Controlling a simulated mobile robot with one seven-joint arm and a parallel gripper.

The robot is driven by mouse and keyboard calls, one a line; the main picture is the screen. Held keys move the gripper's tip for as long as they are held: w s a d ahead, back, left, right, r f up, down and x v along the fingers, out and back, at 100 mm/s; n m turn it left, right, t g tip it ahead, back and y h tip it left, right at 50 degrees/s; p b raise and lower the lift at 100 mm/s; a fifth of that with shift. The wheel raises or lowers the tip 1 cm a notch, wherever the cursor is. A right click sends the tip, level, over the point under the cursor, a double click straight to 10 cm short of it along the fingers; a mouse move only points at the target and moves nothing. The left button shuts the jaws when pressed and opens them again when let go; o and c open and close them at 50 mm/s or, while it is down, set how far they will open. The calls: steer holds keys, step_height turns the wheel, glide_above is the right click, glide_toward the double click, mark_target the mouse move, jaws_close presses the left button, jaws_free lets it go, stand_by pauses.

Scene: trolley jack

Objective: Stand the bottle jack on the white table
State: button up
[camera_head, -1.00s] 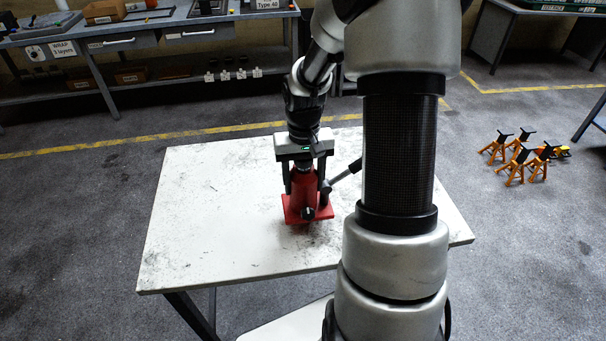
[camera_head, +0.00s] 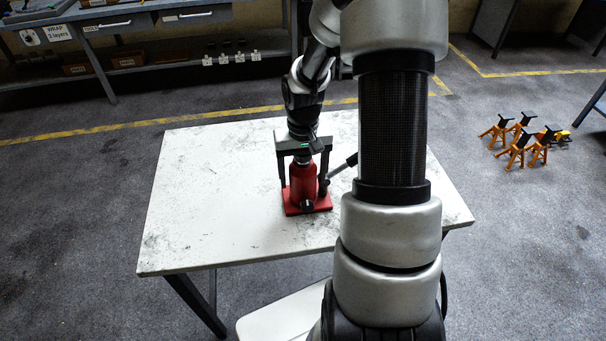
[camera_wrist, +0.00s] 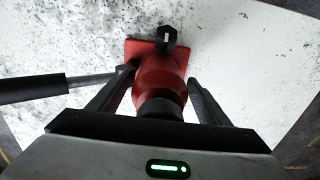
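The red bottle jack (camera_head: 303,187) stands upright on the white table (camera_head: 220,228), right of the tabletop's middle-left, its square base flat on the top as far as I can see. Its dark handle socket points up and to the right. My gripper (camera_head: 304,180) is above and around it, with one finger on each side of the red body. In the wrist view, the jack (camera_wrist: 160,75) lies between the fingers of my gripper (camera_wrist: 159,80), with white tabletop showing between each finger and the body. The fingers look apart from it. The jack's top is partly hidden by my gripper.
Orange jack stands (camera_head: 518,140) are on the floor at the right. A grey workbench (camera_head: 140,12) with a lower shelf stands behind the table. Most of the tabletop around the jack is clear. My arm hides part of its right side.

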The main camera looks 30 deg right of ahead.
step_height(320, 180, up, 12)
steer(key=shift+r+p, duration=0.15)
steer(key=shift+p, duration=0.7)
